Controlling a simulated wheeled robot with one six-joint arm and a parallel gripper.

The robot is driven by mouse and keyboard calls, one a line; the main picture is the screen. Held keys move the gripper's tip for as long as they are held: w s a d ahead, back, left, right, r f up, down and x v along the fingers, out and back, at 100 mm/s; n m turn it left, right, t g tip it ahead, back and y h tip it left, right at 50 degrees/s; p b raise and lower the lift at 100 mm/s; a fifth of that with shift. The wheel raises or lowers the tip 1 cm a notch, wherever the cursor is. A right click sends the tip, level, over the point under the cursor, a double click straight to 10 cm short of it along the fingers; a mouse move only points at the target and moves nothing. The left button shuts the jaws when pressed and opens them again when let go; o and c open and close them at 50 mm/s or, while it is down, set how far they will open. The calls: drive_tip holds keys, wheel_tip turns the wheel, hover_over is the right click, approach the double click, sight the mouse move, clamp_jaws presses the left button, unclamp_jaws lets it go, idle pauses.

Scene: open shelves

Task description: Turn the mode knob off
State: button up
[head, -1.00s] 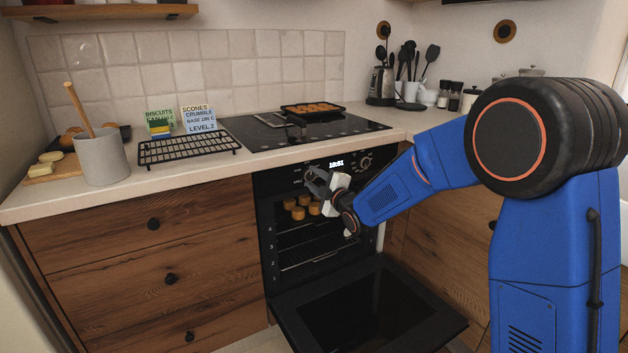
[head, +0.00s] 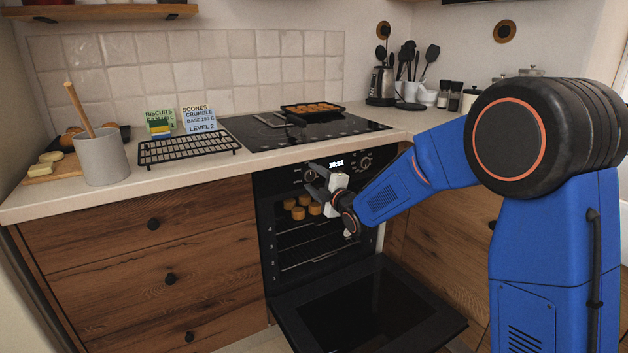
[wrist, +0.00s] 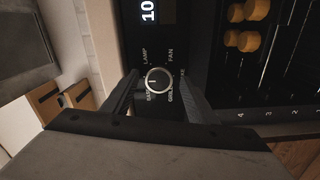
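The mode knob (wrist: 157,80) is a round dark knob with a bright rim on the black oven panel, ringed by labels such as LAMP, FAN and GRILL. A pale mark on its face seems to point left in the wrist view; some labels are partly hidden by the fingers. My gripper (wrist: 156,77) is open, with one dark finger on each side of the knob and small gaps visible. I cannot tell whether the fingertips reach past its face. In the head view my gripper (head: 313,180) is at the left knob (head: 310,175) of the panel.
The oven door (head: 370,305) hangs open below my arm. Several round baked pieces (head: 298,212) sit on the oven's upper rack. A second knob (head: 366,162) is right of the lit display (head: 337,163). The counter with a wire rack (head: 188,148) lies above and left.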

drive_tip(key=v, duration=1.7)
drive_tip(key=shift+d, duration=0.2)
drive_tip(key=shift+s, duration=0.15)
drive_tip(key=s+d+m+g+h, duration=0.2)
drive_tip(key=s+d+m+h, duration=0.3)
drive_tip(key=d, duration=0.5)
drive_tip(key=s+d+m+g+h, duration=0.2)
drive_tip(key=s+d+m+h, duration=0.1)
drive_tip(key=s+d+m, duration=0.6)
drive_tip(key=s+d+f+m+g, duration=0.1)
drive_tip(key=s+d+m+g, duration=0.1)
drive_tip(key=s, duration=0.6)
drive_tip(key=s+d+f+m+g+h, duration=0.1)
drive_tip(key=s+m, duration=0.3)
drive_tip(key=s, duration=0.4)
drive_tip(key=s+d+f+m+g+h, duration=0.1)
drive_tip(key=s+d+f+m+g, duration=0.1)
drive_tip(key=s, duration=0.6)
drive_tip(key=shift+d+f+m+g, duration=0.4)
drive_tip(key=shift+d+f+g, duration=0.2)
drive_tip(key=shift+d, duration=0.55)
